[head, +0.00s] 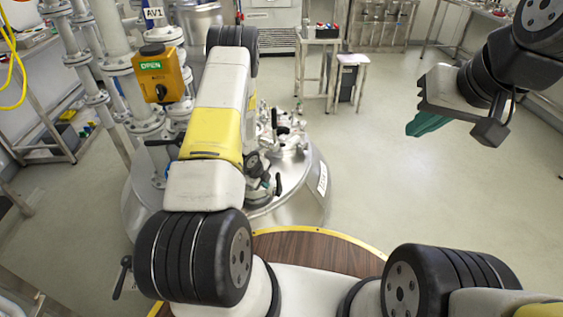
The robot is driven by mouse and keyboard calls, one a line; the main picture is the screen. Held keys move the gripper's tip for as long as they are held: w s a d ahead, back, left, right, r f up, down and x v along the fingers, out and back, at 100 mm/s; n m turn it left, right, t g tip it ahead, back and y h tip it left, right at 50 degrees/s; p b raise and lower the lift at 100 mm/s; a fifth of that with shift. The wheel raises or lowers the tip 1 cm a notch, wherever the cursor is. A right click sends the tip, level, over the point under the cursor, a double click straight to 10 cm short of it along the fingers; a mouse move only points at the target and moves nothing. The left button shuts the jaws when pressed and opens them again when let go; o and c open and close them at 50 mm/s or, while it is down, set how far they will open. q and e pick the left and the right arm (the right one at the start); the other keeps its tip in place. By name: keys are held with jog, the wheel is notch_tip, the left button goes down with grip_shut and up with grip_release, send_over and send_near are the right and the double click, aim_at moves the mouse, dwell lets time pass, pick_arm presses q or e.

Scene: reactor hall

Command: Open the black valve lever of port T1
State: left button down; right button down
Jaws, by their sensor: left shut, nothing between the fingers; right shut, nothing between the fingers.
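The steel reactor vessel (309,200) stands left of centre, its lid crowded with ports and fittings. Black levers show on the lid, one at its right side (278,184) and one at its left (160,142). No T1 label is readable, so I cannot tell which lever belongs to port T1. My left arm crosses in front of the vessel and hides much of the lid. My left gripper's fingers do not show. My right gripper (428,124), with teal fingers, is shut and empty, raised over the floor at the right, well away from the vessel.
A yellow valve box (158,75) reading OPEN sits on the pipes at the left, under an AV1 sign (153,13). The floor at the right is clear. A yellow-edged brown platform (315,250) lies in front.

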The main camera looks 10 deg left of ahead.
aim_at(279, 184)
pick_arm(q)
jog(key=w+d+f, duration=0.2)
jog(key=w+f, duration=0.2)
jog(key=w, duration=0.1)
jog(key=shift+w, duration=0.35)
